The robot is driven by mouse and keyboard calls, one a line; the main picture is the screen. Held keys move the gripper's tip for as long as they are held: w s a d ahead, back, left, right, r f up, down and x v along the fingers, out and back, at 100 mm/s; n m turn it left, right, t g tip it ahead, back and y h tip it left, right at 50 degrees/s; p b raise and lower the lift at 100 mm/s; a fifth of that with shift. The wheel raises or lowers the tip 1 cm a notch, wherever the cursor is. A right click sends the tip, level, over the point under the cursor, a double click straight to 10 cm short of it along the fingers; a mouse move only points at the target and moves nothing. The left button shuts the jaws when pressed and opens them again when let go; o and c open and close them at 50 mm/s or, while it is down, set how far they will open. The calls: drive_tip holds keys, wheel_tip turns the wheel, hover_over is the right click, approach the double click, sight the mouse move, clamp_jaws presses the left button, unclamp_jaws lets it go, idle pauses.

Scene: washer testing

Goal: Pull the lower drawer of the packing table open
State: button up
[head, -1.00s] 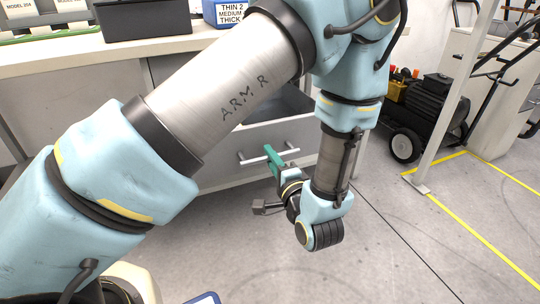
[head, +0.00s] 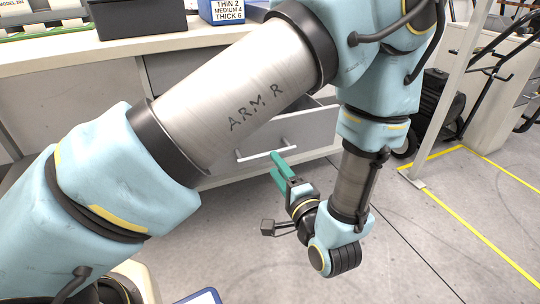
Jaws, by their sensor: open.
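The packing table (head: 60,50) has a grey upper front under its white top. Below that front, the lower drawer (head: 300,132) stands pulled out, with part of its dark inside showing behind its light grey front. My arm hides its left part. Its bar handle (head: 252,157) runs across the front, partly behind my gripper. My gripper (head: 275,163) has teal fingers, spread apart and empty. The fingertips are close to the handle in the picture, in front of it or just below; I cannot tell whether they touch it.
A dark bin (head: 140,18) and a blue box with a thickness label (head: 228,12) stand on the tabletop. At right are a white post (head: 455,90), a dark wheeled machine (head: 432,105) and yellow floor lines (head: 460,228). The floor right of my gripper is clear.

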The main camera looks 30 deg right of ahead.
drive_tip(key=s, duration=0.4)
drive_tip(key=shift+s+a, duration=0.3)
drive_tip(key=shift+s, duration=0.1)
